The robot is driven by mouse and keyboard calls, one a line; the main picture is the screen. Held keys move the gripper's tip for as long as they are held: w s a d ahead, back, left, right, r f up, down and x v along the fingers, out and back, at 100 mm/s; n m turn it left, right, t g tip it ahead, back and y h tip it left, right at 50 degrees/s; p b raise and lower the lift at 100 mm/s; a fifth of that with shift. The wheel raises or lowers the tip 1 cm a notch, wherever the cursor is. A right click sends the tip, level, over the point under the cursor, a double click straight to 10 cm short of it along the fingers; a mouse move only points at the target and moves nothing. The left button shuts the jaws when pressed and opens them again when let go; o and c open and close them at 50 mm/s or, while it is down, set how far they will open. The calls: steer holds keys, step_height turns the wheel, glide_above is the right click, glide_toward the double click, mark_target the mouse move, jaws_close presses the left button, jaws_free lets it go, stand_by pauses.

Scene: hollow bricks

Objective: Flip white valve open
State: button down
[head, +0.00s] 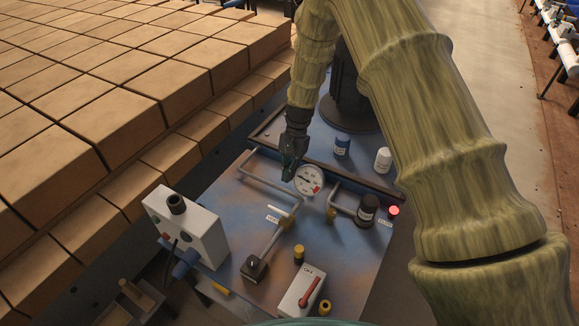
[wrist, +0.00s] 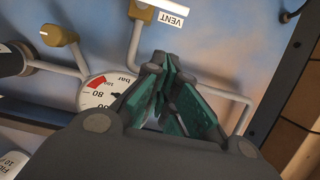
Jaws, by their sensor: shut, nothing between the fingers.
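A slim white lever (head: 279,211) lies along a grey pipe beside the VENT label (head: 272,218). In the wrist view the white lever (wrist: 166,4) shows at the top edge, over a brass-coloured fitting (wrist: 140,11) and just above the VENT label (wrist: 172,19); part of it is cut off. My gripper (head: 289,178) points down over the blue panel, beside the round pressure gauge (head: 309,180) and behind the lever, apart from it. In the wrist view my gripper (wrist: 163,62) has its green fingers together, with nothing between them.
A white box with a black knob (head: 187,225) stands at the panel's left. A white box with a red handle (head: 303,291) is at the front. Another brass fitting (head: 331,214), a black cylinder (head: 367,208) and a lit red lamp (head: 393,210) are right. Brick stacks (head: 120,95) line the left.

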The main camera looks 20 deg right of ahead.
mark_target(279, 212)
steer(key=p+x, duration=0.1)
steer(key=x, duration=0.5)
steer(key=shift+s, duration=0.1)
steer(key=shift+s+a+p, duration=0.75)
steer(key=shift+a, duration=0.1)
steer(key=shift+s+a+f, duration=0.2)
steer(key=shift+s+a, duration=0.25)
steer(key=shift+s+f, duration=0.1)
